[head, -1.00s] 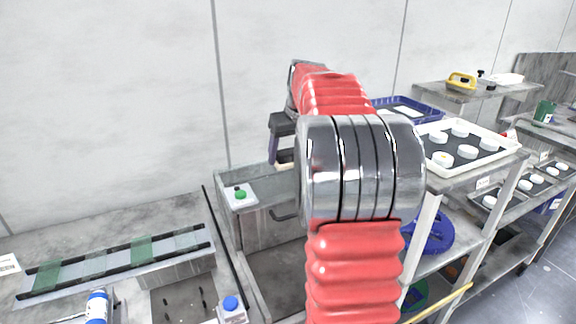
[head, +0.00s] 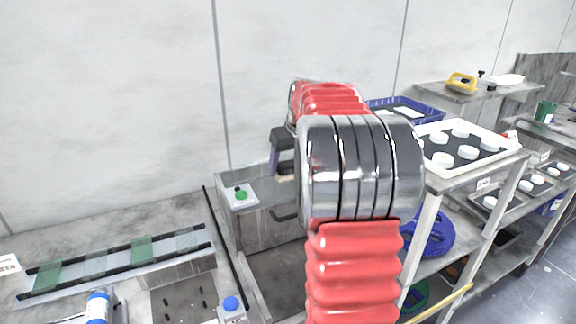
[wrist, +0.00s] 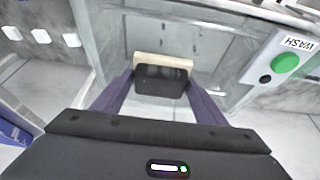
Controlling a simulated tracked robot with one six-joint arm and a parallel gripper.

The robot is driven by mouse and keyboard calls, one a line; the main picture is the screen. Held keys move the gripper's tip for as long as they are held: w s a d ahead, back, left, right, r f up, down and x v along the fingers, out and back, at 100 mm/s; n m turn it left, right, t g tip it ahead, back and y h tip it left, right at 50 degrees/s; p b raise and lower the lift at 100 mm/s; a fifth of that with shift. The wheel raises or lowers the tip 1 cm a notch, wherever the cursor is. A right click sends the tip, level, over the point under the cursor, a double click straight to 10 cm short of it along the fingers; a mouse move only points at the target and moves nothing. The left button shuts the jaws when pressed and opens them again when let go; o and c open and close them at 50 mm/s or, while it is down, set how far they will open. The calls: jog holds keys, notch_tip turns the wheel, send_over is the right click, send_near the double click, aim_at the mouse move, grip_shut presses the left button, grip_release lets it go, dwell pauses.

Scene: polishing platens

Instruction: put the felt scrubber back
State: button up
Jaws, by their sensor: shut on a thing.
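The felt scrubber (wrist: 160,80), a black block with a beige felt strip along its far edge, sits between the two purple fingers of my gripper (wrist: 160,76) in the wrist view. The fingers are shut on its sides. In the head view my gripper (head: 281,160) hangs low over the grey wash station (head: 262,225), partly behind my arm. A small beige edge of the scrubber shows below the fingers there. I cannot tell whether the scrubber touches anything beneath it. Its resting place is not clearly seen.
A green button (head: 241,195) is on the wash station; it shows at right in the wrist view (wrist: 286,63), labelled WASH. A white tray (head: 490,138) with several white discs and a blue crate (head: 432,112) stand to the right. A glass-strip rail (head: 115,262) lies left.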

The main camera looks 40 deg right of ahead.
jog(key=o, duration=1.1)
jog(key=shift+f, duration=0.1)
jog(key=v, duration=1.2)
